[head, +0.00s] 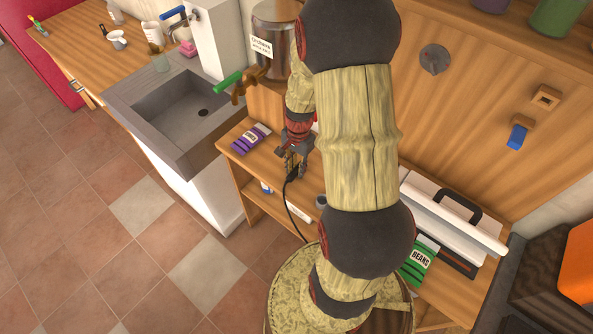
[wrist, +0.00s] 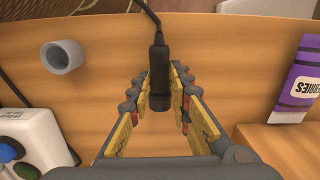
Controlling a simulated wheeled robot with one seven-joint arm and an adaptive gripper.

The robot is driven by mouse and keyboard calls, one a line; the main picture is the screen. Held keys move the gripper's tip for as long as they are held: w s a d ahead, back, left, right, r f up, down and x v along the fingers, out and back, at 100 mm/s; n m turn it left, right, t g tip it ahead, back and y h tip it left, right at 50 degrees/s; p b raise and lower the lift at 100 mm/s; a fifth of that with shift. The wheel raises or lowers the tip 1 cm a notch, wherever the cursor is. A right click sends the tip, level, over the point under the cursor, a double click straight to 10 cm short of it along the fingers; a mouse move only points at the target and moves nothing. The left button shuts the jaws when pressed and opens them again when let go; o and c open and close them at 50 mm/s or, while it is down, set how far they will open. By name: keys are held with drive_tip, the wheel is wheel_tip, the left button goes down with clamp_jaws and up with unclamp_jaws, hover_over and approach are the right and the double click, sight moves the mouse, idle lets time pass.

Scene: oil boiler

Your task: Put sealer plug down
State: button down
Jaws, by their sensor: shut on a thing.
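The sealer plug (wrist: 158,72) is a black cylindrical plug on a black cable. In the wrist view it sits between the two finger pads of my gripper (wrist: 158,92), which is shut on it. The cable runs up out of the top of that view. In the head view my gripper (head: 291,163) is above the front left part of the wooden counter, and the black cable (head: 287,200) hangs from it past the counter edge. The plug itself is hard to make out there. Whether it touches the wood cannot be told.
A purple berries packet (wrist: 302,82) lies to the right in the wrist view. A grey ring (wrist: 63,56) and a white device with coloured knobs (wrist: 35,145) are at left. The head view shows a sink (head: 185,110), a green beans packet (head: 419,260) and a white black-handled appliance (head: 450,215).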

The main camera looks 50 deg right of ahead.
drive_tip(key=shift+f, duration=0.5)
drive_tip(key=shift+f, duration=0.15)
drive_tip(key=c, duration=1.6)
unclamp_jaws()
drive_tip(key=shift+c, duration=0.2)
wheel_tip(320, 180, up, 12)
drive_tip(key=p, duration=0.3)
drive_tip(key=a+r+n+t+h, duration=0.1)
drive_tip(key=a+r+n+t, duration=0.1)
drive_tip(key=a+r+n, duration=0.75)
drive_tip(key=s+a+r+n+t, duration=0.1)
drive_tip(key=s+a+r+n, duration=0.2)
drive_tip(key=a+r, duration=0.3)
drive_tip(key=s+a+r+n+t, duration=0.2)
drive_tip(key=s+a+r+n, duration=0.2)
drive_tip(key=a+r, duration=0.3)
drive_tip(key=shift+s+a+t, duration=0.3)
drive_tip(key=shift+s+a, duration=0.05)
drive_tip(key=shift+a, duration=0.05)
